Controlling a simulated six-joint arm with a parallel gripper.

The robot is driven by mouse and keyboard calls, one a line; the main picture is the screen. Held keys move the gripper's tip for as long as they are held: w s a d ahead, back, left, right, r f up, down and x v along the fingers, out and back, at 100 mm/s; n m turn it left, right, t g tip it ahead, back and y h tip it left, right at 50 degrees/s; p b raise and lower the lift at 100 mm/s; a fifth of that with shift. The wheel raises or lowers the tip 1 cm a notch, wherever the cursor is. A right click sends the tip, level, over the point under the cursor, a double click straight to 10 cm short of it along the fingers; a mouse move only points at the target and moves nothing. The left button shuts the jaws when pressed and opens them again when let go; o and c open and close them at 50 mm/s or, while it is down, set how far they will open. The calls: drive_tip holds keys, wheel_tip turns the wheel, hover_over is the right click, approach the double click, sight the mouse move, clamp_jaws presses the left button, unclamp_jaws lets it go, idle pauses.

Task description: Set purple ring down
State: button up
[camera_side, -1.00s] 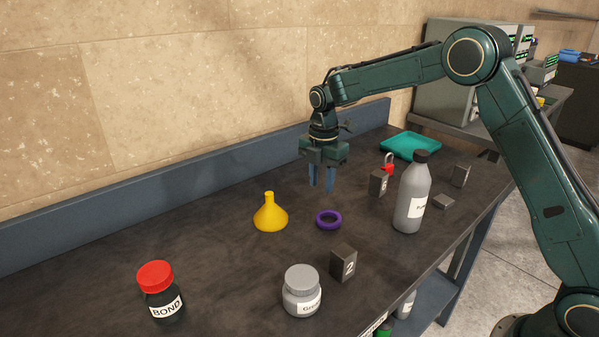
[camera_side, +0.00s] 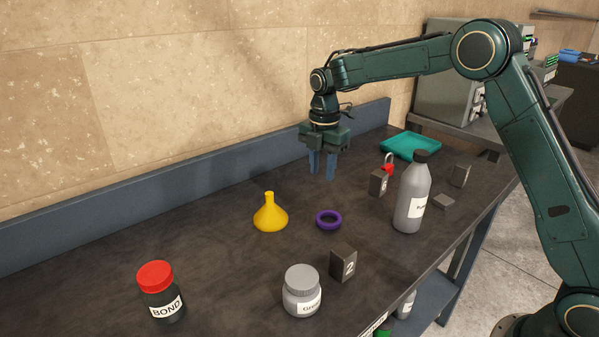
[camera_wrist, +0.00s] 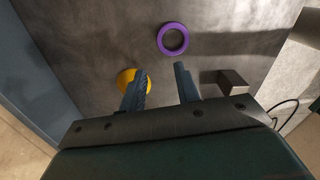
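The purple ring (camera_side: 328,220) lies flat on the dark tabletop, to the right of the yellow funnel (camera_side: 270,214). My gripper (camera_side: 322,176) hangs above the table behind the ring, pointing down. Its two blue fingers are apart with nothing between them. In the wrist view the ring (camera_wrist: 173,39) lies beyond the fingertips (camera_wrist: 159,69), apart from them. The funnel (camera_wrist: 128,80) shows there partly behind the left finger.
A block marked 2 (camera_side: 343,263), a grey jar (camera_side: 301,292) and a red-capped BOND jar (camera_side: 160,292) stand nearer the camera. A grey bottle (camera_side: 411,198) and another block (camera_side: 378,182) stand right. A teal tray (camera_side: 411,146) lies behind. Bare tabletop surrounds the ring.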

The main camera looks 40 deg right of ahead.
drive_tip(key=s+r+m+t, duration=0.3)
drive_tip(key=s+r+m, duration=0.6)
drive_tip(key=s+r, duration=0.5)
drive_tip(key=s+f+m+t, duration=0.2)
drive_tip(key=s+m, duration=0.9)
drive_tip(key=s, duration=1)
drive_tip(key=shift+s+a+f+t, duration=0.3)
drive_tip(key=shift+s+f, duration=0.1)
drive_tip(key=shift+f, duration=0.2)
